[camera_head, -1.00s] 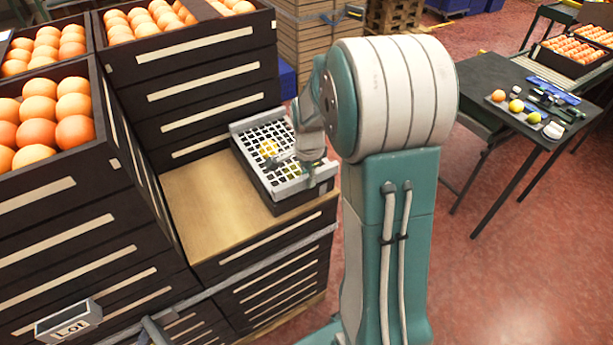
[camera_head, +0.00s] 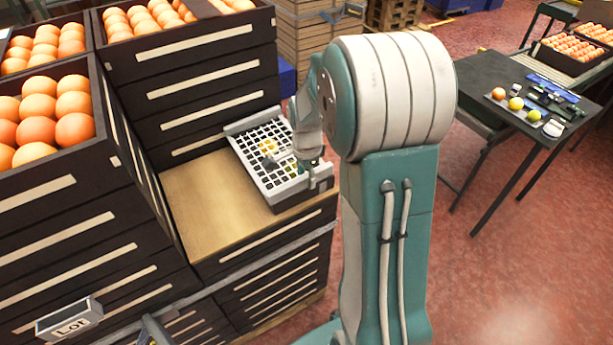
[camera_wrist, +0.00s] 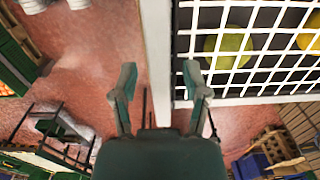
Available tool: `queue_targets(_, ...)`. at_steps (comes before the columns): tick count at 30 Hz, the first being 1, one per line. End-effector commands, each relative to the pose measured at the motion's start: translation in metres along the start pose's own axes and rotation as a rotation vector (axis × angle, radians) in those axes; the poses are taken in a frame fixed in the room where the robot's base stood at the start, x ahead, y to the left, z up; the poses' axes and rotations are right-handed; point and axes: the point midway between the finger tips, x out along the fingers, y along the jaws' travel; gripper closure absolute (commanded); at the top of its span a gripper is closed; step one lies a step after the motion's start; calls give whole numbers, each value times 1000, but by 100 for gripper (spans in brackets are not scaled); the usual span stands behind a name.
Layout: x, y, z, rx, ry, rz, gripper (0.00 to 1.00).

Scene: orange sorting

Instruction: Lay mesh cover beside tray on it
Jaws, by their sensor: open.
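The white mesh cover (camera_head: 262,137) lies over the dark tray (camera_head: 305,194) on top of a crate stack. Yellow and orange fruit shows through its grid. My gripper (camera_head: 285,163) is at the cover's right part, partly hidden by my arm. In the wrist view my gripper (camera_wrist: 159,88) is open, with one finger on each side of the cover's solid white rim (camera_wrist: 157,40). A gap shows on both sides of the rim. The grid fills the upper right there, with a yellow fruit (camera_wrist: 228,45) under it. I cannot tell whether the cover sits fully flat.
Bare wooden top (camera_head: 205,200) lies left of the tray. Crates of oranges (camera_head: 45,125) rise at the left and behind. A dark side table (camera_head: 500,85) with several small fruits and tools stands at the right. Red floor lies between.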

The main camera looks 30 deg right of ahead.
Motion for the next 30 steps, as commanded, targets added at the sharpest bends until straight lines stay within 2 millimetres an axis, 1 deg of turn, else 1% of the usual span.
queue_targets(5,-32,-1,-1,0,2,-6,41)
queue_targets(12,-83,-1,-1,0,1,-5,41)
queue_targets(15,-100,-1,-1,0,1,-4,41)
queue_targets(18,-113,-1,-1,0,1,-3,41)
queue_targets(22,-121,0,0,-6,1,-3,41)
queue_targets(26,-136,11,14,-107,13,-35,41)
queue_targets(30,-160,39,42,-356,49,-106,41)
